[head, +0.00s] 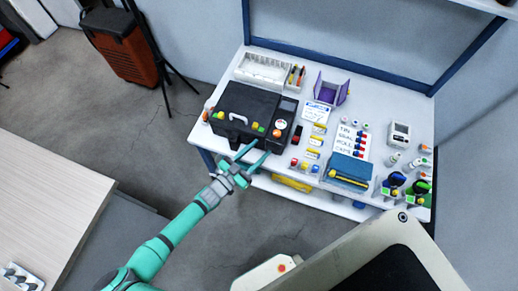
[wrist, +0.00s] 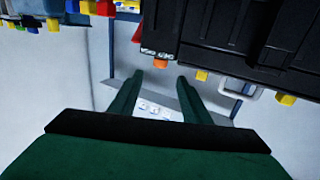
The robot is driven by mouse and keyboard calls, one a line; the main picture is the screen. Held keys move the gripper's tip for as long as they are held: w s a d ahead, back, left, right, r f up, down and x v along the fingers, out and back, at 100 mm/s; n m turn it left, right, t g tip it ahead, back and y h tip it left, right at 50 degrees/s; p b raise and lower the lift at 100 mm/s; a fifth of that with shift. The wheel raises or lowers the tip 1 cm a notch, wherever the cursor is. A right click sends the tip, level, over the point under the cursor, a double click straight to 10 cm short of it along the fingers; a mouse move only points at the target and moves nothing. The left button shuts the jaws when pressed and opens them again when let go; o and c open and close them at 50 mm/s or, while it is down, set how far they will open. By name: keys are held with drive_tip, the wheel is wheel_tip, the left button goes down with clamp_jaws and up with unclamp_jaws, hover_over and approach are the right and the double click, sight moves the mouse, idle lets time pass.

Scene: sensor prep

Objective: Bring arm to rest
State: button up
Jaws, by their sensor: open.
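My arm (head: 172,236) is teal and reaches up from the lower left toward the front edge of the workbench in the head view. My gripper (head: 254,155) is open, with its two fingers apart in front of the black case. In the wrist view the two dark green fingers of my gripper (wrist: 152,82) are spread with nothing between them. The black case (wrist: 240,30) shows upside down above and to the right of the fingers. I cannot tell whether a finger touches the case.
The white workbench (head: 380,190) carries the black case (head: 255,104), a blue box (head: 348,168), a purple holder (head: 330,90) and small bottles. A pale table (head: 45,195) stands at the left, an orange-black bin (head: 125,50) at the back. Grey floor (head: 160,150) lies open between.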

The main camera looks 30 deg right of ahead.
idle(0.3)
drive_tip(key=s+a+r+n+t+y, duration=0.1)
drive_tip(key=s+a+n+t+y, duration=0.2)
drive_tip(key=s+a, duration=0.55)
drive_tip(key=s+a+n+t+y, duration=0.25)
drive_tip(key=s+a, duration=0.35)
drive_tip(key=a, duration=0.6)
drive_tip(key=s+r+n+t+y, duration=0.4)
drive_tip(key=s+r+n+y, duration=0.5)
drive_tip(key=r, duration=0.4)
drive_tip(key=s+y, duration=0.1)
drive_tip(key=y, duration=0.1)
drive_tip(key=shift+s+a+r+t+y, duration=0.3)
drive_tip(key=shift+s+r+t+y, duration=0.05)
drive_tip(key=shift+s+d, duration=0.1)
drive_tip(key=shift+c, duration=0.6)
